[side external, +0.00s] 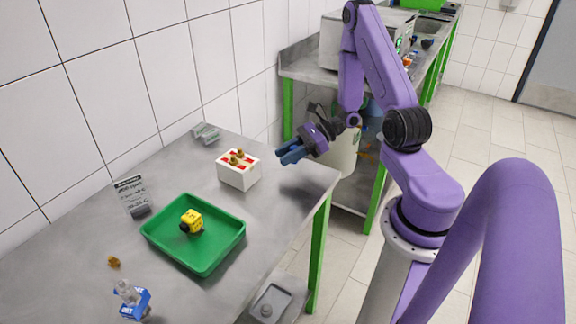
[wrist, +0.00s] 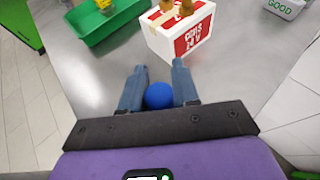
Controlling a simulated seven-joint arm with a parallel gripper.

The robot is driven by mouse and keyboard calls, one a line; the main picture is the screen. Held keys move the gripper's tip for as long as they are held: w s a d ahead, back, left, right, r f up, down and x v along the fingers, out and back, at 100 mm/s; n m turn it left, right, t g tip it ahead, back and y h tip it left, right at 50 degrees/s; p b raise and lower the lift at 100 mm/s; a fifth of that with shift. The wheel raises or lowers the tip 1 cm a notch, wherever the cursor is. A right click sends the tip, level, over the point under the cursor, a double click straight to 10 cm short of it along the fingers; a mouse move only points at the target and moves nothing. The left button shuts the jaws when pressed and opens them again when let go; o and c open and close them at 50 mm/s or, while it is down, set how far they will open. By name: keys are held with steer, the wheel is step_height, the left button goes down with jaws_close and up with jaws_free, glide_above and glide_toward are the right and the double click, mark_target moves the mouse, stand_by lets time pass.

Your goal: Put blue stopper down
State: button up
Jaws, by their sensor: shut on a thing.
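In the wrist view the blue stopper (wrist: 159,96) shows as a round blue shape between the two fingers of my gripper (wrist: 158,92). My gripper is shut on it. In the side view my gripper (side external: 291,153) is above the right end of the table, to the right of the white box, and points left. The stopper cannot be made out there.
The white and red box (side external: 239,170) has brown pieces on top. A green tray (side external: 215,265) holds a yellow and black block (side external: 192,222). A blue and white item (side external: 133,302), a small brown piece (side external: 114,262) and grey signs (side external: 130,190) lie further left. Bare table (side external: 285,195) surrounds the box.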

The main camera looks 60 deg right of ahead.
mark_target(288, 175)
steer(key=shift+f, duration=1.95)
steer(key=o, duration=1)
steer(key=shift+f, duration=0.15)
steer(key=shift+o, duration=0.2)
